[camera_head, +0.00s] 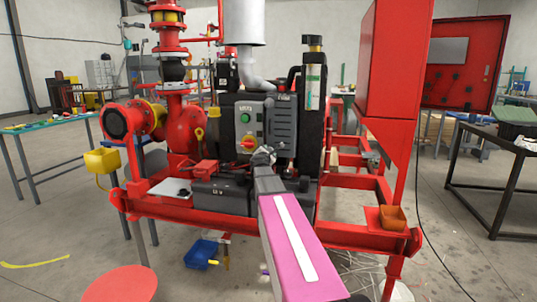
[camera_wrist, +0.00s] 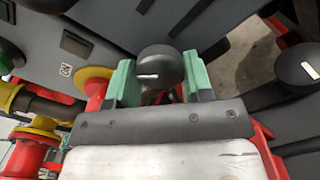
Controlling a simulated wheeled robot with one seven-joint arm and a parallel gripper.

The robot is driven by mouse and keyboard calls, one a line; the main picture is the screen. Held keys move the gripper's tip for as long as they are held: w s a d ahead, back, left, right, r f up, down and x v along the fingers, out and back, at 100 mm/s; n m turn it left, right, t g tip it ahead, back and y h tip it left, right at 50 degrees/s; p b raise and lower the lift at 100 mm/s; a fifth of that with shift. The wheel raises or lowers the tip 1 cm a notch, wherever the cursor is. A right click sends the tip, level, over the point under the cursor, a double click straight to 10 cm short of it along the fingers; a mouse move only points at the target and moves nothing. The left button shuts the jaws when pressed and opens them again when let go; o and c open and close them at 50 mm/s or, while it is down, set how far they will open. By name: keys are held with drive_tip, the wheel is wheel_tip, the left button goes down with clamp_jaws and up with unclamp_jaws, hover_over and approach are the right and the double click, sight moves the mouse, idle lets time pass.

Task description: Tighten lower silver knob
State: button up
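In the wrist view a round dark-grey knob (camera_wrist: 160,66) with a white mark sits between the green fingers of my gripper (camera_wrist: 161,78). The fingers are apart, one on each side of it, with little or no gap. I cannot tell whether they press on it. A second, similar knob (camera_wrist: 298,64) is at the right edge, clear of the fingers. I cannot tell from these frames which is the lower silver one. In the head view my gripper (camera_head: 264,156) is at the engine block, below the grey control box (camera_head: 248,122); the knob there is hidden or too small.
The control box carries a green button and a red-yellow switch (camera_head: 248,142). In the wrist view red and yellow round parts (camera_wrist: 95,80) lie close left of the fingers. The red skid frame (camera_head: 345,235) runs in front.

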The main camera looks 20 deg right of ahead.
drive_tip(key=shift+n, duration=0.8)
drive_tip(key=o, duration=0.9)
drive_tip(key=shift+o, duration=0.2)
drive_tip(key=v, duration=1)
drive_tip(key=shift+s+a, duration=0.25)
drive_tip(key=shift+s, duration=0.1)
